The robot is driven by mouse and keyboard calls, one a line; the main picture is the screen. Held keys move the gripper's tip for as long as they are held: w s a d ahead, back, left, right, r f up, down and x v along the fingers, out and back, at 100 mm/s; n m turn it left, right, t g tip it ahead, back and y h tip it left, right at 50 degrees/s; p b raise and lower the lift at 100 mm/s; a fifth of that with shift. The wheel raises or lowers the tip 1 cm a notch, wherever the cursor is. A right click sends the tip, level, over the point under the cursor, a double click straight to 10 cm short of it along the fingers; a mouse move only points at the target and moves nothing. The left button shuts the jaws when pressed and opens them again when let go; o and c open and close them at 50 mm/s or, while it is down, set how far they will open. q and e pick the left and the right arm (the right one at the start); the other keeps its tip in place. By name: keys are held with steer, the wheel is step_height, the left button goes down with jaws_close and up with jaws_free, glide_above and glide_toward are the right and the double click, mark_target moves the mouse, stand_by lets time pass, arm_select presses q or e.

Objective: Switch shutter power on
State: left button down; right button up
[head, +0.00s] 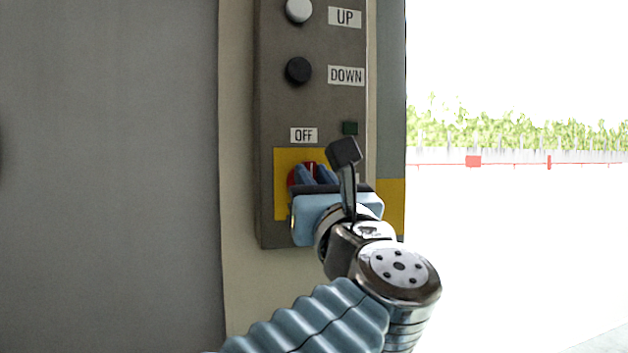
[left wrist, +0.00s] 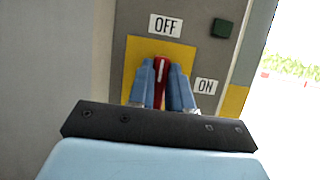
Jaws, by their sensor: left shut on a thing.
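The red rotary switch (left wrist: 160,72) sits on a yellow plate (head: 283,200) low on the grey control panel (head: 267,110). Its white mark points up toward the OFF label (head: 303,135). In the left wrist view the ON label (left wrist: 206,86) is to the right of the switch. My left gripper (head: 314,173) is at the switch, with its two blue fingers on either side of the red knob, shut on it. In the head view my gripper and wrist hide the lower part of the knob and most of the ON label. My right gripper is not in view.
Above the switch are a white UP button (head: 299,10), a black DOWN button (head: 298,70) and a small dark green square (head: 350,128). A grey shutter or wall surface (head: 110,170) fills the left. Open outdoor ground lies to the right.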

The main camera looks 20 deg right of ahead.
arm_select(q)
steer(key=shift+m, duration=0.5)
steer(key=m+h, duration=0.2)
steer(key=m, duration=0.1)
steer(key=m+h, duration=0.1)
steer(key=m, duration=0.2)
steer(key=shift+d+m+g+h, duration=0.1)
steer(key=shift+m+g+h, duration=0.2)
steer(key=shift+h, duration=0.1)
steer(key=m+h+p, duration=0.1)
steer(key=m, duration=0.1)
steer(key=shift+r+m+g+p, duration=0.1)
steer(key=shift+m+g+p, duration=0.2)
steer(key=shift+p, duration=0.05)
steer(key=shift+d+f+m+g+h+p, duration=0.15)
steer(key=shift+m+g+h+p, duration=0.25)
steer(key=shift+m+g+p, duration=1.1)
steer(key=shift+f+m+t+h+p, duration=0.15)
steer(key=shift+m+h+p, duration=0.4)
steer(key=shift+m, duration=2)
steer(key=shift+d+f+m+g+h+p, duration=0.1)
steer(key=shift+f+m+g+h+p, duration=0.15)
steer(key=shift+m+g+p, duration=1.3)
steer(key=shift+m+t+b, duration=0.3)
steer(key=shift+m+t, duration=0.3)
steer(key=shift+m, duration=0.1)
